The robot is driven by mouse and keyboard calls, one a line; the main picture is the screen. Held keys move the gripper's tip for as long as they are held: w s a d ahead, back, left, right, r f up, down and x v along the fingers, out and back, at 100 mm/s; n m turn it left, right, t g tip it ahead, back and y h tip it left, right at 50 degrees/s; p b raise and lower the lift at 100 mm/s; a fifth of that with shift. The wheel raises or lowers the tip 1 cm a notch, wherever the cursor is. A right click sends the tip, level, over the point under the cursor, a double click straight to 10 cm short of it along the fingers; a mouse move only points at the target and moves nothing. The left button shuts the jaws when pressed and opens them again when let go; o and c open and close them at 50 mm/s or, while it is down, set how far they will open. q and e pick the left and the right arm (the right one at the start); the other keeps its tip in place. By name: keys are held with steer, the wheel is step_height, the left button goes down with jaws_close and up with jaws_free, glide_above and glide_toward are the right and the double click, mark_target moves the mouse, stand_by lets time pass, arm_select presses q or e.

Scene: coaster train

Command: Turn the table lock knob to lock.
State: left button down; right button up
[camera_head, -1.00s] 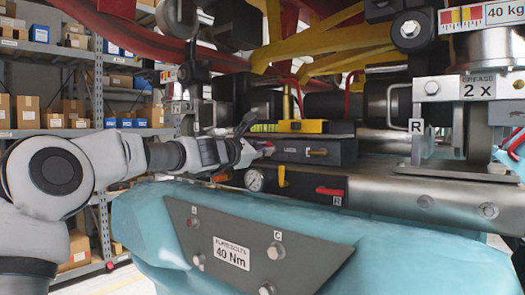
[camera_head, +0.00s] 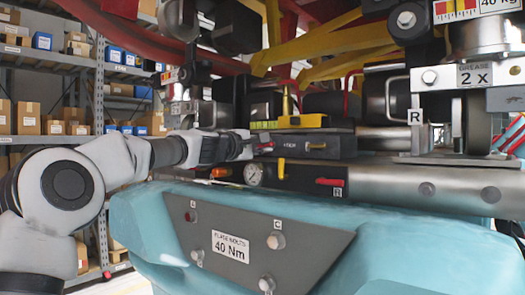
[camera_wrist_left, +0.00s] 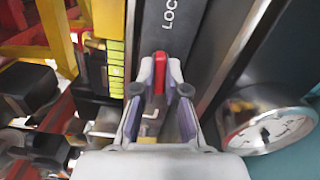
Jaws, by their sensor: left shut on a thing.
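The red lock knob (camera_wrist_left: 159,80) sits on a dark block with the partly visible letters "LOC" in the left wrist view. My left gripper (camera_wrist_left: 160,62) is shut on the knob, with one fingertip on each side of it. In the head view my left gripper (camera_head: 252,146) reaches in from the left to the end of the dark block (camera_head: 315,146). There the fingers mostly hide the knob. The turn angle of the knob is hard to read. My right gripper is in neither view.
A round gauge (camera_head: 253,174) lies just below my left gripper, and it shows large in the wrist view (camera_wrist_left: 268,130). A yellow-green level (camera_head: 264,126) lies above. A red handle (camera_head: 330,182) and teal cover (camera_head: 400,240) are below right.

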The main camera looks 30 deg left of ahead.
arm_select(q)
steer(key=shift+s+a+r+m+b, duration=0.15)
steer(key=shift+r+m+b, duration=0.2)
steer(key=shift+m, duration=0.45)
steer(key=c, duration=1.3)
jaws_free()
steer(key=shift+o, duration=0.5)
steer(key=shift+w+a+f, duration=0.1)
steer(key=shift+w+f, duration=0.25)
steer(key=shift+w, duration=0.15)
steer(key=shift+s, duration=0.1)
